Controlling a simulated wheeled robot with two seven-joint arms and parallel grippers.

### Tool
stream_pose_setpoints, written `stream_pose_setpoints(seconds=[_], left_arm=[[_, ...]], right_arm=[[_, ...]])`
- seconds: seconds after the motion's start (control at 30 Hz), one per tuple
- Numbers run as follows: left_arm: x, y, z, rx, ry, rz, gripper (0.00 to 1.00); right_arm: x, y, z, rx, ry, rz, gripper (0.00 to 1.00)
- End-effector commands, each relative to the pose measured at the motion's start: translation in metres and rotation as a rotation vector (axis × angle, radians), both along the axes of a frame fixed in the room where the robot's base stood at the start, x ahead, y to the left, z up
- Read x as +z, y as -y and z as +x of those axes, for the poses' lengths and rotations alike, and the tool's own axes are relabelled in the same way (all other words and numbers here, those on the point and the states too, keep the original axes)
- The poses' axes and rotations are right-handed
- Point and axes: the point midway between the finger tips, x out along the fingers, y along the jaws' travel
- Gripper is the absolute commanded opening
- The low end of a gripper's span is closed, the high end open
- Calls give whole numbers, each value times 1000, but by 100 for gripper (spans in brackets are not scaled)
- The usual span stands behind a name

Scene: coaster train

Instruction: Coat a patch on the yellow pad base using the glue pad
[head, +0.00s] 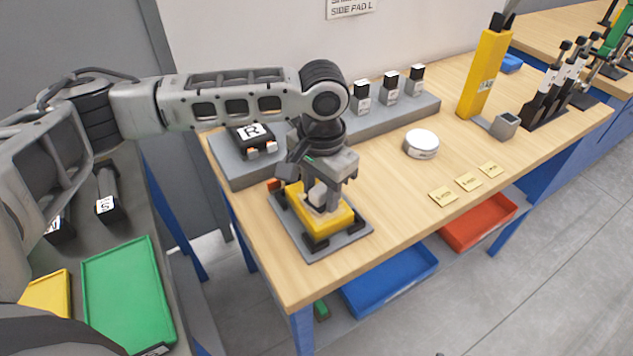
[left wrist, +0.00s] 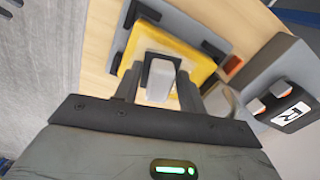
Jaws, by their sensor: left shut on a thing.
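The yellow pad base (head: 340,219) lies on a grey fixture plate (head: 337,243) with black corner brackets, near the left end of the bench. It also shows in the left wrist view (left wrist: 201,66). My left gripper (head: 322,184) points down over it, with its fingers shut on a light grey block (left wrist: 160,80), which I take for the glue pad. This block stands over the middle of the yellow base. I cannot tell whether its underside touches the base, since the fingers and the block hide that spot. My right gripper is not in view.
A black part marked R (head: 253,140) sits on a grey stand behind the fixture. A round white tin (head: 421,143), yellow labels (head: 468,182) and a tall yellow holder (head: 484,75) are to the right. The bench between is clear.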

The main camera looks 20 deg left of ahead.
Motion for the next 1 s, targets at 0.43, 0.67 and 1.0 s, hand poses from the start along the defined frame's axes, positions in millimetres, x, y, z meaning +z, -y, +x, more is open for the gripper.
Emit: stream_pose_setpoints(seconds=[0.43, 0.67, 1.0], left_arm=[[-2, 29, -22, -3, -2, -1, 22], [-1, 30, -27, -2, -3, -3, 22], [1, 11, -13, 2, -2, -1, 22]], right_arm=[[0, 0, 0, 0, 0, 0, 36], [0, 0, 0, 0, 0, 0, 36], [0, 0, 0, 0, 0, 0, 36]])
